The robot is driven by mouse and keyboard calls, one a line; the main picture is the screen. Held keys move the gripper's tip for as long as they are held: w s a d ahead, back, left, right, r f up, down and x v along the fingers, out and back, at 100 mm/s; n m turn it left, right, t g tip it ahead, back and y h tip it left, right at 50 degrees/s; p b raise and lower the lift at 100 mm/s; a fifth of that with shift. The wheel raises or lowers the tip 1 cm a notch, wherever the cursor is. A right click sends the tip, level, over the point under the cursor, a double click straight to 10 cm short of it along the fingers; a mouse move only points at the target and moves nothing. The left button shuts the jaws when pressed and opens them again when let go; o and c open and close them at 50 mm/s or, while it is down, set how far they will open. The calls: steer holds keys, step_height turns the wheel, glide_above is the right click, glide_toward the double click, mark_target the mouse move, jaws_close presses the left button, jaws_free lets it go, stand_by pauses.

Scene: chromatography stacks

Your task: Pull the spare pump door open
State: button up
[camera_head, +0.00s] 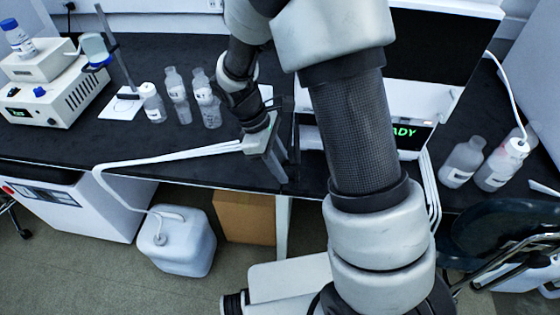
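A tall white instrument stack (480,9) with a dark front stands on the black bench, right of centre. My gripper (277,163) points down near the bench's front edge, at the left side of the stack. Its fingers are small and partly merged in view. I cannot tell whether they are apart or touching anything.
White tubes (180,156) run from near my gripper over the bench edge to a white jug (175,241) on the floor. Several bottles (177,95) stand left; more bottles (462,162) stand right. A chair (500,225) is at lower right. A cardboard box (245,216) sits under the bench.

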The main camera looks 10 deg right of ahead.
steer(key=p+v, duration=0.2)
steer(key=v, duration=1.5)
steer(key=shift+r, duration=0.2)
steer(key=s+d+r+m+t+y+p, duration=0.2)
steer(key=s+d+r+m+t+p, duration=0.1)
steer(key=s+r, duration=0.5)
steer(key=s+d+r+m+t+y+p, duration=0.2)
steer(key=s+d+r+m+t+p, duration=0.2)
steer(key=r+m, duration=0.6)
steer(key=s+d+r+p, duration=0.2)
steer(key=s+d, duration=0.1)
steer(key=s, duration=0.1)
steer(key=shift+d, duration=0.35)
steer(key=shift+w+m, duration=0.15)
steer(key=shift+m, duration=0.15)
